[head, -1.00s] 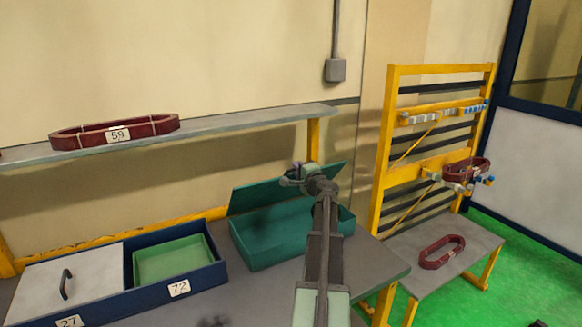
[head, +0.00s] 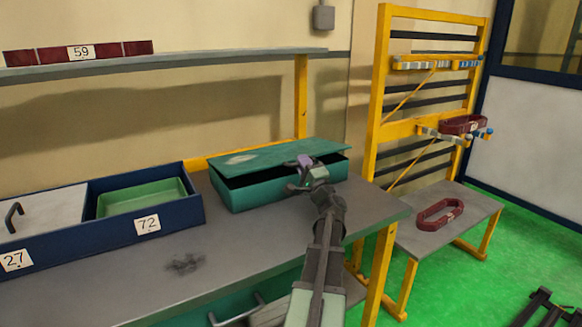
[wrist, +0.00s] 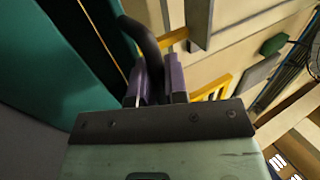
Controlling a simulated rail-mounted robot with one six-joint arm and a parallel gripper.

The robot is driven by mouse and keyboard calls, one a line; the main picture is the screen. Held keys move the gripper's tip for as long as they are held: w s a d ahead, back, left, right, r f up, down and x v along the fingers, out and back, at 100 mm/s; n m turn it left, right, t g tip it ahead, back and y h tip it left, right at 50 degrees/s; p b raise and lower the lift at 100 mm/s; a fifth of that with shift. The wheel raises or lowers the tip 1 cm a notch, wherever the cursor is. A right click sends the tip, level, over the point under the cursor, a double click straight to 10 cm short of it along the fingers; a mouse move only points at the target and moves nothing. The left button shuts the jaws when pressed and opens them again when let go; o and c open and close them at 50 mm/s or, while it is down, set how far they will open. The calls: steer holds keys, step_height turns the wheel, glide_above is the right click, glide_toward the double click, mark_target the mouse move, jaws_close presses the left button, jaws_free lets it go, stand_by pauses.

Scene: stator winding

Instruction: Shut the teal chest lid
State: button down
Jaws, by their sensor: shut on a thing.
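The teal chest (head: 262,193) sits on the grey workbench. Its teal lid (head: 262,158) is tilted low over the box, with a dark gap along the front between lid and rim. My gripper (head: 303,168) is at the lid's front edge, right of its middle. In the wrist view my gripper (wrist: 160,88) has its purple-padded fingers shut on a dark curved handle (wrist: 143,40). The teal surface of the chest or lid (wrist: 60,50) fills the left of that view. The chest's inside is mostly hidden.
A blue tray (head: 190,215) marked 72 and 27 stands left of the chest, with a green bin (head: 142,197). A shelf (head: 200,64) with a dark red coil (head: 40,55) hangs above. A yellow rack (head: 378,110) stands right. The bench front is mostly clear.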

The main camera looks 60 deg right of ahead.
steer(key=shift+f+b, duration=0.3)
steer(key=shift+f, duration=0.3)
steer(key=c, duration=1.2)
jaws_free()
steer(key=shift+o, duration=0.2)
steer(key=shift+s+a+f, duration=0.1)
steer(key=s+a+f+b, duration=0.1)
steer(key=s+a, duration=0.6)
steer(key=s, duration=0.5)
steer(key=shift+s+a, duration=0.2)
steer(key=shift+c, duration=0.2)
